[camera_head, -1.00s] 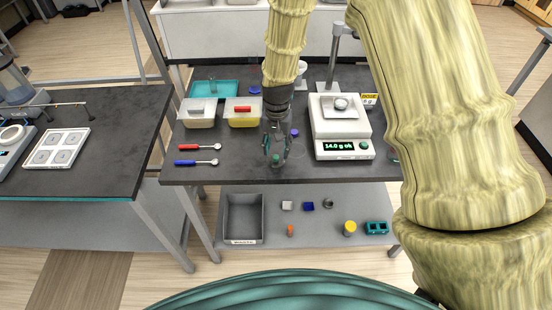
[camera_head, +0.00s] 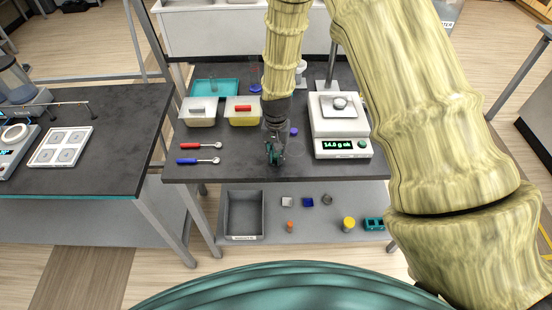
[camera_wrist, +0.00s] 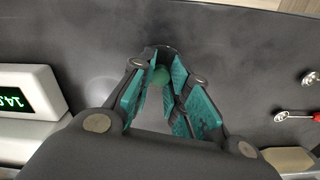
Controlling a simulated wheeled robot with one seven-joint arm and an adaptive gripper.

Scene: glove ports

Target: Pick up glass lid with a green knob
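The glass lid's green knob (camera_wrist: 161,76) shows between my fingertips in the wrist view. A dark rounded edge, which seems to be the lid's rim, shows just beyond it. The clear glass is hard to make out against the dark table. My gripper (camera_wrist: 164,68) points down, and its teal finger pads come together on both sides of the knob, seemingly touching it. In the head view my gripper (camera_head: 275,158) is low over the front of the dark table, and its fingers mostly hide the lid. I cannot tell whether the lid rests on the table.
A scale (camera_head: 341,130) stands to the right of my gripper. A red-handled spoon (camera_head: 200,146) and a blue-handled spoon (camera_head: 198,160) lie to the left. Two tubs (camera_head: 200,118) (camera_head: 243,118) and a teal tray (camera_head: 216,86) sit behind. A grey bin (camera_head: 243,216) is on the lower shelf.

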